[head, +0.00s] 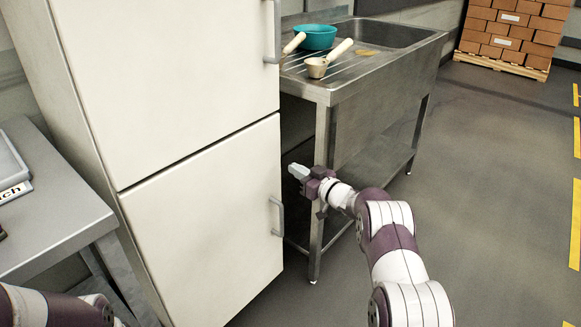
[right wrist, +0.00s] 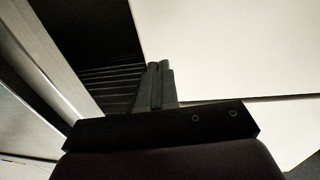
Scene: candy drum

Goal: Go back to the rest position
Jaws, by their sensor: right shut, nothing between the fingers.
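My right gripper (head: 297,172) is shut and empty in the head view. It is held out in front of the sink unit's front leg, just right of the fridge's lower door. In the right wrist view its two fingers (right wrist: 158,85) are together with nothing between them. My right arm reaches up from the lower right of the head view. Part of my left arm shows at the lower left, but its gripper is outside the picture.
A white fridge (head: 190,80) with two shut doors stands close by. The steel sink unit (head: 375,80) holds a teal bowl (head: 314,37) and a beige ladle (head: 318,67). A steel table (head: 60,215) is at left. The floor at right is clear, with boxes (head: 512,30) behind.

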